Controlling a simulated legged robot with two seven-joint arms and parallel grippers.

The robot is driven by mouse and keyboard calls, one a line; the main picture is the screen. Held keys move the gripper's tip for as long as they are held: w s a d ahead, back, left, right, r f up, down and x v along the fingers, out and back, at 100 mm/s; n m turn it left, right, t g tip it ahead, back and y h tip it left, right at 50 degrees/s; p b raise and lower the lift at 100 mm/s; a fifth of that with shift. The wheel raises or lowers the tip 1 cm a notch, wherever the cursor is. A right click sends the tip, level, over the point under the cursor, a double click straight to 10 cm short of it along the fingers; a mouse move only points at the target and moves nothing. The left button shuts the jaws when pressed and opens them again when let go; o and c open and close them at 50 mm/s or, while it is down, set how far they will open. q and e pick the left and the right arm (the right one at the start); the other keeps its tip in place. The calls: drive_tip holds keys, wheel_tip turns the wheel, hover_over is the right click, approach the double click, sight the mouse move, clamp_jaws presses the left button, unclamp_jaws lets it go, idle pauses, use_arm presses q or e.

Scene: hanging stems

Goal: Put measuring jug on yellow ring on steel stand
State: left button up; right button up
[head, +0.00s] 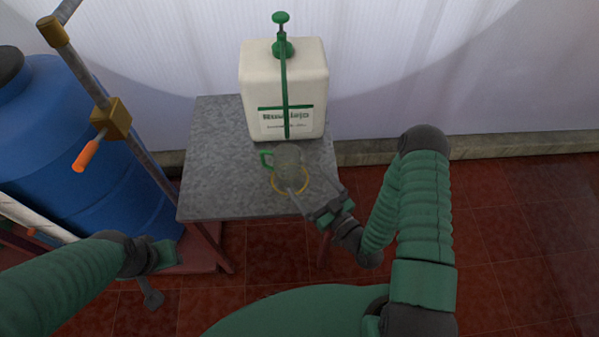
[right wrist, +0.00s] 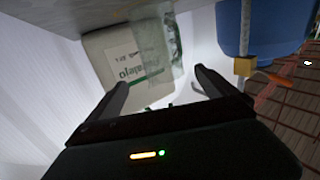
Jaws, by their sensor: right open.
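The measuring jug (head: 288,158), clear with a green handle on its left, stands upright on the steel stand (head: 215,160). Its base overlaps the yellow ring (head: 304,190), and it appears to stand on it. My right gripper (head: 308,188) is open, with its fingers pointing at the jug from the near right side. In the right wrist view, the see-through jug (right wrist: 170,45) is just beyond the open fingers, with nothing clearly held. My left gripper (head: 155,275) hangs low at the left, away from the stand; its jaws are too unclear to read.
A white canister (head: 290,75) with a green pump stands at the back of the stand, behind the jug. A blue barrel (head: 85,170) and a metal pole with an orange handle (head: 88,153) stand to the left. The stand's left part is bare.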

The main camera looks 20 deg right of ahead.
drive_tip(key=n+g, duration=0.1)
drive_tip(key=w+f+g, duration=0.1)
drive_tip(key=w+n+g, duration=0.1)
drive_tip(key=g, duration=0.1)
drive_tip(key=shift+w+a+f+n, duration=0.25)
drive_tip(key=shift+a+n, duration=0.05)
drive_tip(key=s+r+m+g+h, duration=0.2)
drive_tip(key=s+r+g, duration=0.3)
drive_tip(key=s, duration=0.2)
drive_tip(key=s+d+r+m+g+h, duration=0.1)
drive_tip(key=s+r+m+g+h, duration=0.1)
drive_tip(key=s, duration=0.5)
wheel_tip(320, 180, up, 3)
drive_tip(key=m+g, duration=0.1)
drive_tip(key=g, duration=0.2)
drive_tip(key=shift+m+g+h, duration=0.3)
drive_tip(key=shift+g, duration=0.1)
